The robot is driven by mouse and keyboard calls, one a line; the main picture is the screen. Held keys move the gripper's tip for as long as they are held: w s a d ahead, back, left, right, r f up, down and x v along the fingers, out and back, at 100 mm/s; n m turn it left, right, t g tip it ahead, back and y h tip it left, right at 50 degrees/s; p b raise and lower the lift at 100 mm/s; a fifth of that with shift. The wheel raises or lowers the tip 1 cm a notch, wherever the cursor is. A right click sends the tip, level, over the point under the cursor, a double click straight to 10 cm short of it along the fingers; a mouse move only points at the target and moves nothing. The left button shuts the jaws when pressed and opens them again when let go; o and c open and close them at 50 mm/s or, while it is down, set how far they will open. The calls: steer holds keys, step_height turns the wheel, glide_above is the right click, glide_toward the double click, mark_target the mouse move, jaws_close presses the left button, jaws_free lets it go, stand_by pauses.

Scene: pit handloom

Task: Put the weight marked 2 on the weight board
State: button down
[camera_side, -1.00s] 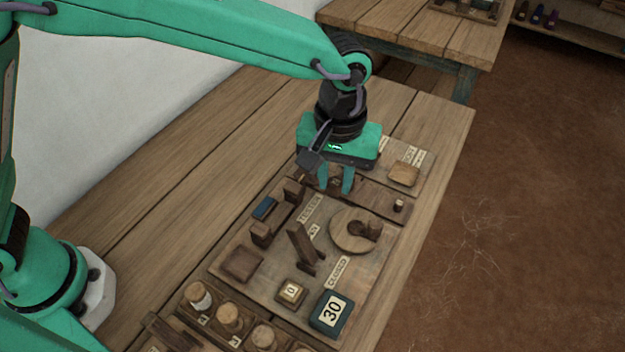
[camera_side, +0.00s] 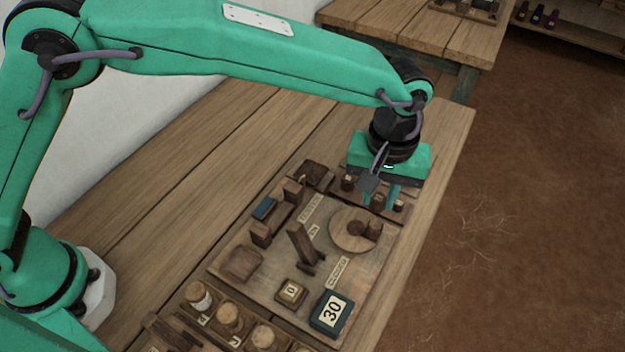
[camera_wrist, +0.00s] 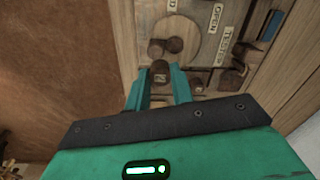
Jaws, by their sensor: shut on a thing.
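My gripper (camera_side: 379,204) points down at the far right end of the bench board, its fingers shut on a small dark brown weight (camera_side: 379,200). The weight has a pale mark, whose number I cannot read. In the wrist view the fingers (camera_wrist: 160,80) stand either side of the small dark weight (camera_wrist: 160,71). I cannot tell whether it touches the wood below. Another small dark weight (camera_side: 348,183) stands to its left, and a small block (camera_side: 399,206) is close on its right. I cannot pick out the weight board for certain; my gripper covers the area behind.
Several round-topped pieces (camera_side: 229,318) line the front. Bare bench lies left.

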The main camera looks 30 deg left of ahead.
steer(key=w+a+f, duration=0.1)
steer(key=w+f, duration=0.1)
steer(key=w, duration=0.1)
steer(key=w+a+f, duration=0.1)
steer(key=w+f, duration=0.1)
steer(key=w, duration=0.1)
steer(key=w+a+f, duration=0.1)
steer(key=w, duration=0.2)
steer(key=shift+a+f, duration=0.35)
steer(key=shift+f, duration=2.1)
steer(key=shift+f, duration=0.15)
steer(key=c, duration=1.2)
jaws_free()
step_height(320, 180, up, 12)
steer(key=shift+r, duration=0.2)
